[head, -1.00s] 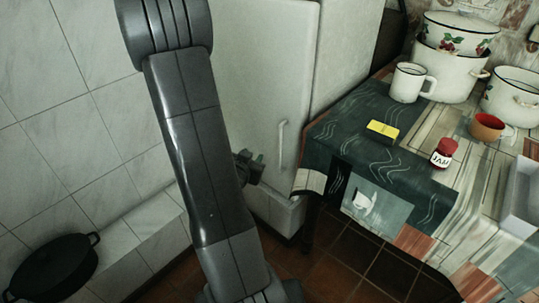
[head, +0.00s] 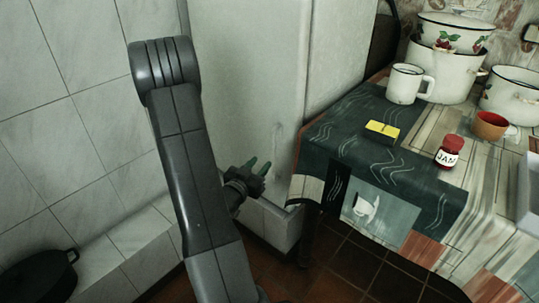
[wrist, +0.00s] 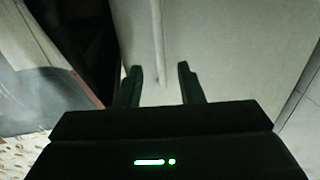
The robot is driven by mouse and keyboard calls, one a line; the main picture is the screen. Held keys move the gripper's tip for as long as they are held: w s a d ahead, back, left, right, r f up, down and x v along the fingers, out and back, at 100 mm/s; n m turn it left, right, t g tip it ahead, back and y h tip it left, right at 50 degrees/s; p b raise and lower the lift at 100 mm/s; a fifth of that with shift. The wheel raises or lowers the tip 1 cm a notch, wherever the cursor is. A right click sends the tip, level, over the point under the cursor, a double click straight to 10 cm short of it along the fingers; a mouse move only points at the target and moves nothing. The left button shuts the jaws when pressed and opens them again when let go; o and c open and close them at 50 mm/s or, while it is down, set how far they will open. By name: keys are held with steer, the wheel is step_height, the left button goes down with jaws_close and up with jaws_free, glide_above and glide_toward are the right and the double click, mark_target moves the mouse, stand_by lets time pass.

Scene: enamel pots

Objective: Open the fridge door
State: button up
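The white fridge door (head: 235,75) is shut, left of the table. Its thin upright handle (head: 277,145) is near the door's right edge. My gripper (head: 261,167) is in front of the lower door, close to the handle's lower end. In the wrist view, my gripper (wrist: 160,72) is open, with its two fingers apart. There the handle (wrist: 157,38) runs down between the fingertips, touching neither in the picture. I cannot tell how deep it sits between them.
A table with a patterned cloth (head: 330,145) stands right beside the fridge, its corner close to my gripper. It holds a white mug (head: 403,84), a yellow box (head: 382,131), a jam jar (head: 449,153) and enamel pots. A black pan (head: 35,277) is at lower left.

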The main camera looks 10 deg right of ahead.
steer(key=x, duration=0.7)
steer(key=shift+b, duration=0.3)
